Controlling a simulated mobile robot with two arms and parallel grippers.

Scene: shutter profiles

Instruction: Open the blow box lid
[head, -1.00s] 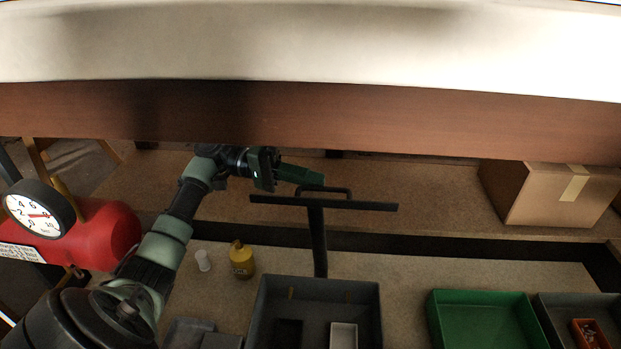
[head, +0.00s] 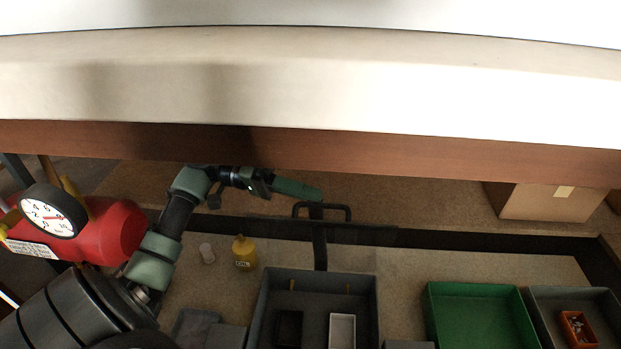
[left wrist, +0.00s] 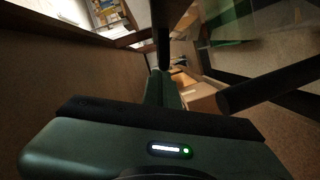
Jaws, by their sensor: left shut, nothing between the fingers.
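A dark crossbar with a loop handle (head: 322,206) stands on an upright post (head: 320,246) behind a grey box (head: 316,272). I cannot tell whether this bar, or the large pale panel (head: 300,85) with a brown front edge across the top, is the blow box lid. My left gripper (head: 312,192) is shut and empty, just under the panel's edge and by the handle; I cannot tell whether it touches either. Its green fingers (left wrist: 163,88) show closed in the left wrist view, with a dark rod at right. My right gripper is not in view.
A red tank with a gauge (head: 54,211) stands at left. A green tray (head: 478,287) and a carton (head: 545,203) are at right.

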